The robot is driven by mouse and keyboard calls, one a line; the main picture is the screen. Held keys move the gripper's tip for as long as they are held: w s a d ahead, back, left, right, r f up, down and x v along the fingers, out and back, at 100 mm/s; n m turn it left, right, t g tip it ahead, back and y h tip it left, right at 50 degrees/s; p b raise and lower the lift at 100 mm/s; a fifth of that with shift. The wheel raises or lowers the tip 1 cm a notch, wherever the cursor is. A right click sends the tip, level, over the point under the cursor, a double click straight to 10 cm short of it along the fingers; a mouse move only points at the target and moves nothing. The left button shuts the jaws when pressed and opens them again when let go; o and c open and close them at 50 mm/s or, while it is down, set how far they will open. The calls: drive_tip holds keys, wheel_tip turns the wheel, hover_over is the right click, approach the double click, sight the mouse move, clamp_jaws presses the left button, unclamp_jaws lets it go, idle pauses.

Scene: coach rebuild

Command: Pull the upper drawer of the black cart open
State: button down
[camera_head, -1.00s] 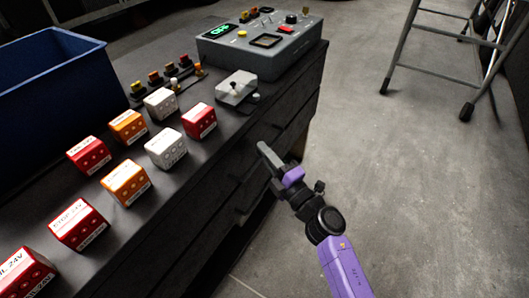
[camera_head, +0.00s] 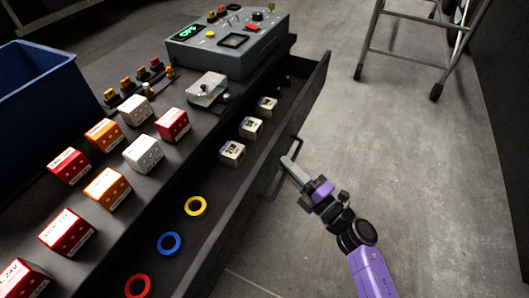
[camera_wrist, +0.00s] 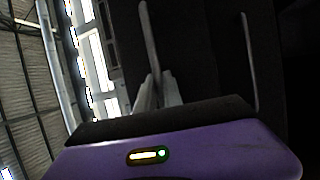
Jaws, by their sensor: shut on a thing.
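The black cart (camera_head: 112,222) has its upper drawer (camera_head: 262,160) pulled well out, so its inside shows. A dark bar handle (camera_head: 268,190) stands off the drawer's front. My gripper (camera_head: 288,166) is at this handle, shut on it. In the wrist view my gripper's fingers (camera_wrist: 158,98) close around the pale upright handle bar (camera_wrist: 149,35). A second, similar bar (camera_wrist: 250,62) stands to the right in that view, apart from the fingers. The exact contact of fingertips and bar is partly hidden in the head view.
The drawer holds cream blocks (camera_head: 251,128) and yellow (camera_head: 196,206), blue (camera_head: 169,244) and red (camera_head: 138,286) rings. The top carries labelled blocks (camera_head: 143,153), a blue bin (camera_head: 40,85) and a grey control box (camera_head: 228,45). A ladder (camera_head: 410,50) stands behind clear floor.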

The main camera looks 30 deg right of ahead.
drive_tip(key=s+d+p, duration=0.1)
drive_tip(key=s+d, duration=0.7)
drive_tip(key=s, duration=0.3)
drive_tip(key=shift+s, duration=0.1)
drive_tip(key=c, duration=1.8)
unclamp_jaws()
drive_tip(key=shift+o, duration=0.2)
drive_tip(key=v, duration=0.7)
drive_tip(key=shift+s, duration=0.35)
drive_tip(key=shift+d+f, duration=0.1)
drive_tip(key=shift+d, duration=0.05)
